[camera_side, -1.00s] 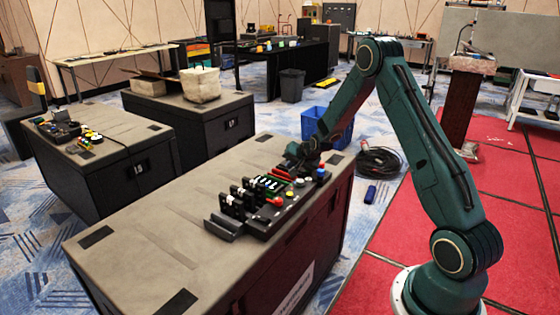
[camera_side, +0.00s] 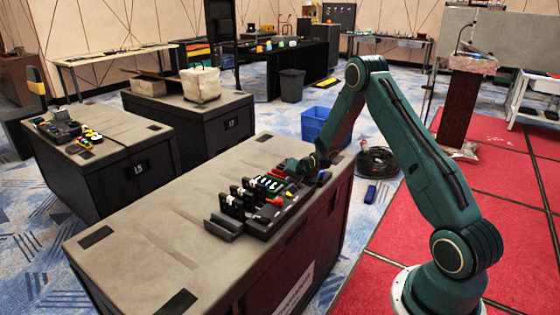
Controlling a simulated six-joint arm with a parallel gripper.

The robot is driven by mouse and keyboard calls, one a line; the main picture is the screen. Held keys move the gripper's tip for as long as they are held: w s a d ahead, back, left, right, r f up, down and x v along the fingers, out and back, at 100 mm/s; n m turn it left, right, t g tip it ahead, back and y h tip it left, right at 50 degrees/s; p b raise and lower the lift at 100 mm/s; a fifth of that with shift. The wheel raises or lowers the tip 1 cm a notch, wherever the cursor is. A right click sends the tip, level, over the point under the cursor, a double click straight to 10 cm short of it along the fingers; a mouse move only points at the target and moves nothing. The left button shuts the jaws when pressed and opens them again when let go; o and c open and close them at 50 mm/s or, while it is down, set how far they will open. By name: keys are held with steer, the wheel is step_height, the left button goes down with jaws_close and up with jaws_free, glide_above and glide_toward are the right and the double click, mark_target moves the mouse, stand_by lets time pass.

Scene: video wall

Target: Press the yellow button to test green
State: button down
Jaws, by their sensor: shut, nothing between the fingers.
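My gripper (camera_side: 294,167) is shut and empty, low over the far right end of the board. It and my wrist hide part of that end. I cannot tell whether it touches a button.
Several black upright parts (camera_side: 232,204) stand along the board's near left, beside a red knob (camera_side: 277,201). The case top (camera_side: 150,225) is clear to the left. A blue crate (camera_side: 315,122) and coiled cable (camera_side: 378,160) lie on the floor behind.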

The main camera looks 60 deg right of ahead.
mark_target(291, 196)
steer(key=shift+f, duration=1.5)
steer(key=shift+f, duration=0.85)
stand_by(2.2)
steer(key=shift+r, duration=0.85)
steer(key=shift+r, duration=2.5)
